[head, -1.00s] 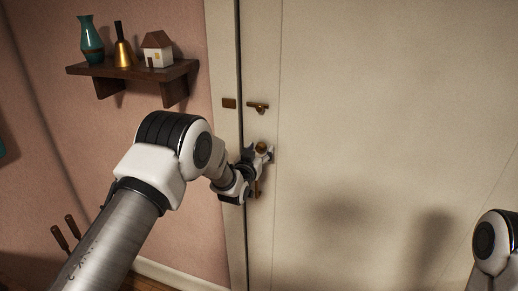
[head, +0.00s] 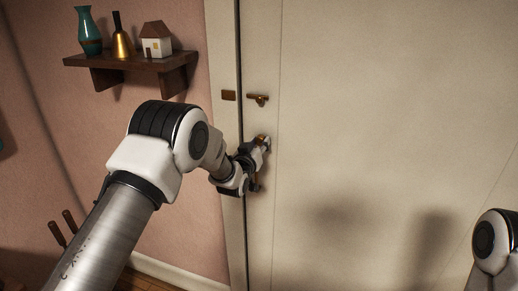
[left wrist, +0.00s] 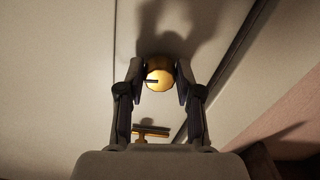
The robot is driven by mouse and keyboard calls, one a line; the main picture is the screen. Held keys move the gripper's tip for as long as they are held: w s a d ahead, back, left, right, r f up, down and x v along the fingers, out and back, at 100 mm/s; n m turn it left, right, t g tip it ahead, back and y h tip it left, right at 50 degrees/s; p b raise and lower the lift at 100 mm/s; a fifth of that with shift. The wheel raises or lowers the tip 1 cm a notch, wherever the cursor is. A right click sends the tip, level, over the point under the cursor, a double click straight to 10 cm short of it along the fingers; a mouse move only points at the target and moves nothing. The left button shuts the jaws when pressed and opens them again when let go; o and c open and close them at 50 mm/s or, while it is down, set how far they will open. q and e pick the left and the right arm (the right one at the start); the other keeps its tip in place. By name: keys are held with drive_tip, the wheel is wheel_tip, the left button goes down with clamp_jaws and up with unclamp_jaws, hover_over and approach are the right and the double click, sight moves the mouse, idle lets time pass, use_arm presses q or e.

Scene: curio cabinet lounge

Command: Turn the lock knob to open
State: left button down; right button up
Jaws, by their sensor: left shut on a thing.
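The lock knob is a round brass knob (left wrist: 159,78) with a dark slot mark on its face, set on the cream door (head: 380,120) near its left edge. My left gripper (head: 264,144) is at the knob, and its fingers mostly hide the knob in the head view. In the left wrist view, the two fingers of my left gripper (left wrist: 160,82) stand on either side of the knob and are shut on it. My right gripper is out of view; only part of that arm shows at the lower right.
A brass T-shaped latch (head: 258,98) sits above the knob, beside a small brass plate (head: 229,95) on the frame. A wooden shelf (head: 130,62) with a teal vase (head: 89,32), a bell (head: 122,40) and a small house (head: 156,41) hangs on the pink wall at left.

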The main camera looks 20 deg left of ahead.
use_arm(q)
drive_tip(key=n+b, duration=0.3)
drive_tip(key=shift+f+n, duration=0.2)
drive_tip(key=shift+n, duration=0.1)
drive_tip(key=n+b, duration=0.4)
drive_tip(key=shift+r, duration=0.1)
drive_tip(key=n+b, duration=0.2)
drive_tip(key=n, duration=0.2)
drive_tip(key=shift+r+n+b, duration=0.2)
drive_tip(key=shift+n+b, duration=0.7)
drive_tip(key=shift+n, duration=1.1)
drive_tip(key=c, duration=0.8)
unclamp_jaws()
drive_tip(key=shift+o, duration=0.2)
